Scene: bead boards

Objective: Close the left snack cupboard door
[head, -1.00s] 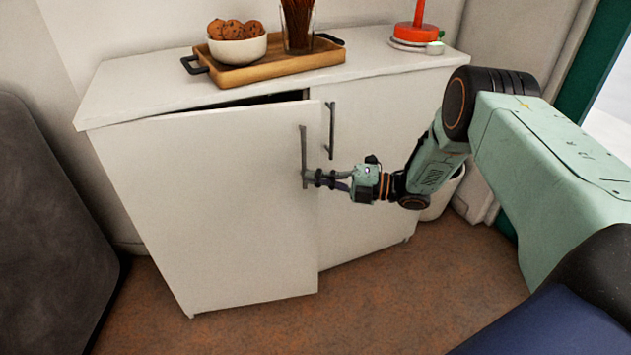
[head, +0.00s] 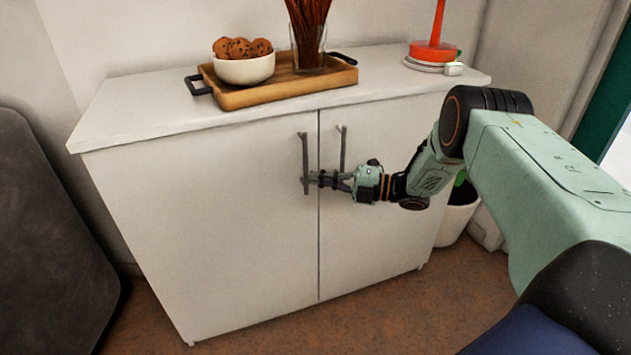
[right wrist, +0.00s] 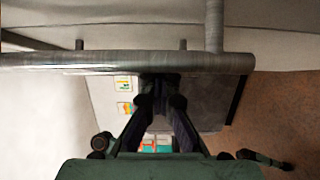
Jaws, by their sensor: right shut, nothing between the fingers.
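The left cupboard door (head: 215,215) is white and sits flush with the right door (head: 385,220), with only a thin seam between them. Its grey bar handle (head: 305,152) stands upright near that seam. My right gripper (head: 312,180) is shut and empty, its fingertips at the lower part of this handle. In the right wrist view the closed fingers (right wrist: 160,88) point at the handle bar (right wrist: 110,62), which crosses the picture. I cannot tell whether they touch it. My left gripper is out of view.
On the white top (head: 150,105) stand a wooden tray (head: 285,94) with a bowl of cookies (head: 245,68) and a glass of sticks, and an orange-red item (head: 432,50). A dark panel (head: 45,220) leans at the left. A bin (head: 455,215) stands at the right.

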